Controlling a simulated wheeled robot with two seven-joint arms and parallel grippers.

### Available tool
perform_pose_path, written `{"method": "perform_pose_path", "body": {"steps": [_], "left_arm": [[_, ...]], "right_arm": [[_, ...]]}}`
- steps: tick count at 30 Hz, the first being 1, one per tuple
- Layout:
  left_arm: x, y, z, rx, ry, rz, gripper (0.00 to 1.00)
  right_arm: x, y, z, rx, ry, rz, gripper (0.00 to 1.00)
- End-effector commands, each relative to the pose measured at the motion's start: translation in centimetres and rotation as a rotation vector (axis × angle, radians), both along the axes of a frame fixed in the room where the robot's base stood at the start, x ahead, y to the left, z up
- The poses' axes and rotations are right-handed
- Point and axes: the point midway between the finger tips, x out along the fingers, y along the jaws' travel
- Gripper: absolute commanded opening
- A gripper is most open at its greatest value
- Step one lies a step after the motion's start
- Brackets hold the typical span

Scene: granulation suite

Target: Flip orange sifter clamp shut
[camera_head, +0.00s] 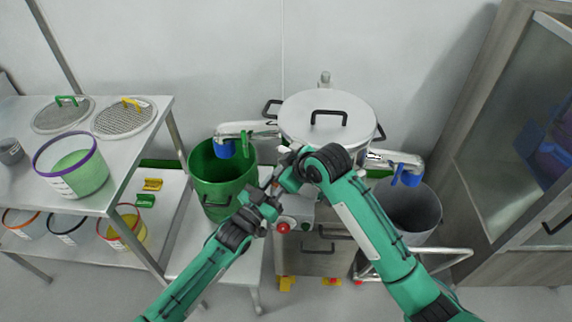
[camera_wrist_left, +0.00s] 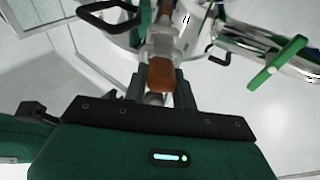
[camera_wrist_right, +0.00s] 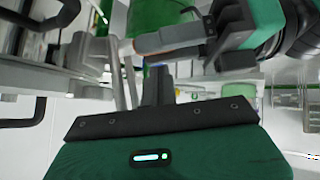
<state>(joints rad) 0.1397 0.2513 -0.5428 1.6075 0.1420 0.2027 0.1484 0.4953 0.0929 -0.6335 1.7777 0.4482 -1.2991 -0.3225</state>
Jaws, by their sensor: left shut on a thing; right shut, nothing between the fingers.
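The sifter (camera_head: 300,130) stands against the back wall with a round grey lid and black handles. In the left wrist view, the orange clamp lever (camera_wrist_left: 160,74) sits between the fingers of my left gripper (camera_wrist_left: 158,92), which is shut on it. The lever is on the sifter's front side and is hard to make out in the head view, behind my grippers. My right gripper (camera_wrist_right: 157,84) is shut and empty, close beside my left gripper; in the head view it is at the sifter's front (camera_head: 285,172).
A green bin (camera_head: 208,178) stands left of the sifter and a grey bin (camera_head: 425,215) right of it, under side spouts. A green clamp handle (camera_wrist_left: 265,76) is on one spout. A shelf (camera_head: 120,175) is at left, a glass cabinet (camera_head: 515,190) at right.

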Motion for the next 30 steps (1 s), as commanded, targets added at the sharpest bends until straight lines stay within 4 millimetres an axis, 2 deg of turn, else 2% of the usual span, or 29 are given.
{"method": "perform_pose_path", "body": {"steps": [4, 16, 22, 29, 30], "left_arm": [[0.0, 0.0, -0.1, 0.002, 0.003, 0.0, 0.0], [0.0, 0.0, -0.1, 0.002, 0.003, 0.0, 0.0], [0.0, 0.0, -0.1, 0.001, 0.002, 0.0, 0.0], [-0.1, -0.1, 0.0, -0.001, -0.002, -0.002, 0.0], [-0.1, -0.1, 0.1, -0.001, -0.003, -0.002, 0.33]], "right_arm": [[0.2, -0.1, -1.2, 0.0, 0.001, -0.001, 0.0], [0.3, -0.2, -1.5, -0.001, -0.002, -0.001, 0.0], [0.3, -0.3, -2.8, -0.033, -0.046, -0.001, 0.0], [0.2, -0.4, -3.3, -0.039, -0.042, -0.002, 0.0], [0.2, -0.4, -3.3, -0.04, -0.042, -0.002, 0.0]]}}
